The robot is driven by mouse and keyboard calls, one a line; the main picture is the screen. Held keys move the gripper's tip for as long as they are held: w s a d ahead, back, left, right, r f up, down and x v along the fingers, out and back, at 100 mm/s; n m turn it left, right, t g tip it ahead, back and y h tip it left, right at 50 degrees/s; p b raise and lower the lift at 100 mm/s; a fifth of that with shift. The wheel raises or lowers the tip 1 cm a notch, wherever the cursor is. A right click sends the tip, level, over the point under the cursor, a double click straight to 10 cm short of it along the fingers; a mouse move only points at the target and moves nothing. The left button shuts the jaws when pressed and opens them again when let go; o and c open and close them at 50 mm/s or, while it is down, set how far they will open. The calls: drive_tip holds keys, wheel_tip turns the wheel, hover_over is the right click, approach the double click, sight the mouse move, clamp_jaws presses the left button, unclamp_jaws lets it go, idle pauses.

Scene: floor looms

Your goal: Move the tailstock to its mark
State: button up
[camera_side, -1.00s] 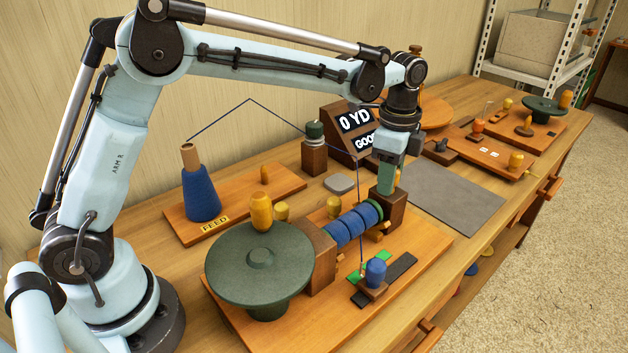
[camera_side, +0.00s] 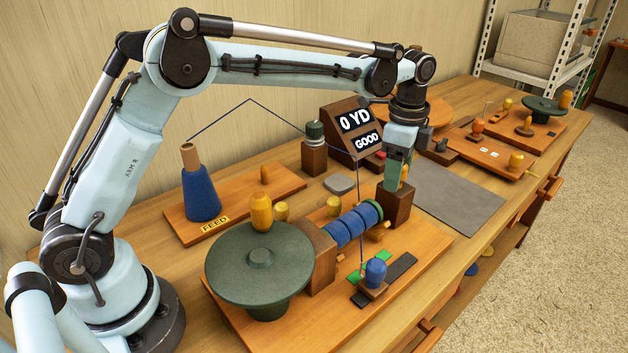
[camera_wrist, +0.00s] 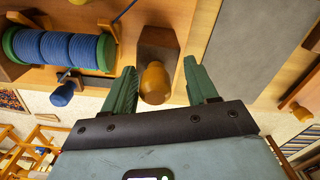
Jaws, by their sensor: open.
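The tailstock (camera_side: 396,208) is a dark brown wooden block with a yellow knob (camera_side: 405,172), at the right end of the blue roll (camera_side: 350,227) with green ends. It also shows in the wrist view (camera_wrist: 157,42), with its knob (camera_wrist: 155,83) nearer the camera and a gap between block and roll. My gripper (camera_side: 397,186) is just above the block. In the wrist view its green fingers (camera_wrist: 159,68) are open, one on each side of the knob. I cannot tell whether either finger touches it. I cannot pick out the mark.
A round green disc (camera_side: 260,256) stands left of the roll. A small blue knob (camera_side: 375,272) sits on green and black strips in front. A display (camera_side: 355,130) reads "0 YD GOOD" behind. A flat grey mat (camera_side: 450,195) lies clear to the right.

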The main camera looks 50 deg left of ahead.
wheel_tip(320, 180, up, 12)
idle(0.6)
idle(0.4)
wheel_tip(320, 180, down, 12)
drive_tip(key=shift+d+f, duration=0.1)
idle(0.6)
idle(0.3)
wheel_tip(320, 180, up, 12)
drive_tip(key=f, duration=0.8)
drive_tip(key=s+f, duration=0.1)
drive_tip(key=f, duration=0.2)
drive_tip(key=shift+f, duration=0.4)
drive_tip(key=shift+s, duration=0.35)
